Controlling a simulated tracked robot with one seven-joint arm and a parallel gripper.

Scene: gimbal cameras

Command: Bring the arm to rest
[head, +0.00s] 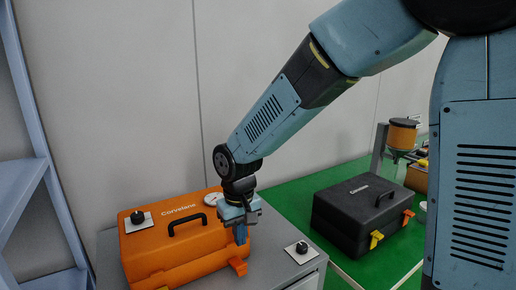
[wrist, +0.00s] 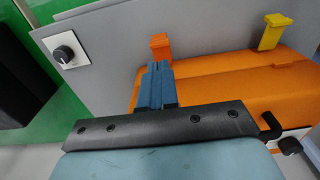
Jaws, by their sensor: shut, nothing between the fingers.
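My arm reaches down from the upper right in the head view. My gripper (head: 241,234) points down at the right end of an orange case (head: 170,240), in front of its right side in the picture. In the wrist view, the blue fingers of my gripper (wrist: 157,82) lie side by side, shut and empty. The orange case (wrist: 225,85) lies behind them there, with an orange latch (wrist: 160,45) near the fingertips. I cannot tell whether the fingers touch the case.
A grey cabinet top (head: 283,262) carries the orange case and a black knob on a white plate (head: 301,248). A black case (head: 358,212) stands on a green surface (head: 290,200) to the right. A blue shelf frame (head: 40,150) stands at left.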

